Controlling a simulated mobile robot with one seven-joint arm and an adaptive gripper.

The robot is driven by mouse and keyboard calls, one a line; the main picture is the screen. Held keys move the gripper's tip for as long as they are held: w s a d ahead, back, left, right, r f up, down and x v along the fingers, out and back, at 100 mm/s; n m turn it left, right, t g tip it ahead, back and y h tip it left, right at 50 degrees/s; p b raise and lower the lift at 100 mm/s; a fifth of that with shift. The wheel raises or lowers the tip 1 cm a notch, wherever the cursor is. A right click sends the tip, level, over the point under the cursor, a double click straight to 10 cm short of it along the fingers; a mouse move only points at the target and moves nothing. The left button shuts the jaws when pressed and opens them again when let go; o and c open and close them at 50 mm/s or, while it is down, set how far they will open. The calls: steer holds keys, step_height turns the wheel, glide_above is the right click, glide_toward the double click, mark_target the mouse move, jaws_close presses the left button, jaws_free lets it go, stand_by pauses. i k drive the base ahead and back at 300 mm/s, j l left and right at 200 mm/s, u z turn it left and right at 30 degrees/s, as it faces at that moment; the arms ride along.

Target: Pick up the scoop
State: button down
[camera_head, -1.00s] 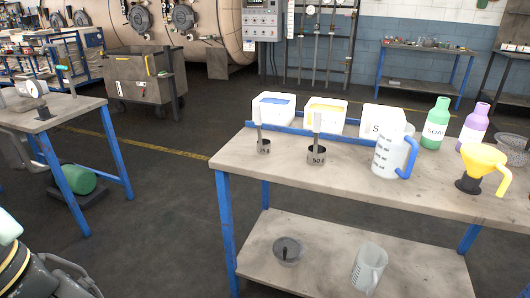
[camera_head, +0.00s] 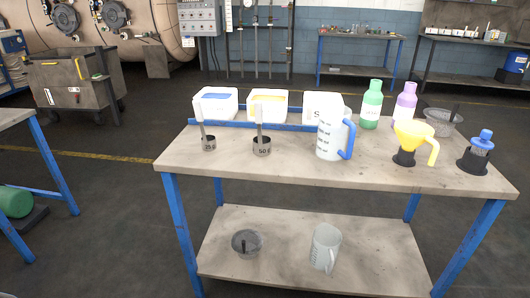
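Two small dark metal scoops with upright flat handles stand on the workbench (camera_head: 300,174). The left scoop (camera_head: 209,143) has a marking that looks like "25". The right scoop (camera_head: 262,146) is slightly larger and has a marking that looks like "50". Both stand upright near the bench's left part, in front of the white bins, and apart from each other. I cannot tell which one the task means. My gripper is not in view.
Behind the scoops are a blue-filled bin (camera_head: 216,108), a yellow-filled bin (camera_head: 268,107) and a blue rail. A measuring jug (camera_head: 329,135) stands to the right, then bottles, a yellow funnel (camera_head: 410,138) and a blue-topped item (camera_head: 481,147). The bench front is clear.

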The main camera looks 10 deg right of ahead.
mark_target(262, 145)
steer(key=i+l, duration=0.15)
steer(key=l, duration=0.2)
steer(key=i+l, duration=0.2)
steer(key=l, duration=0.2)
steer(key=i+l+u, duration=0.1)
steer(key=l, duration=0.25)
steer(key=i+l, duration=0.2)
steer(key=l, duration=0.2)
steer(key=i+l+u, duration=0.1)
steer(key=u, duration=4.3)
steer(key=j+z, duration=0.15)
steer(key=z, duration=1.3)
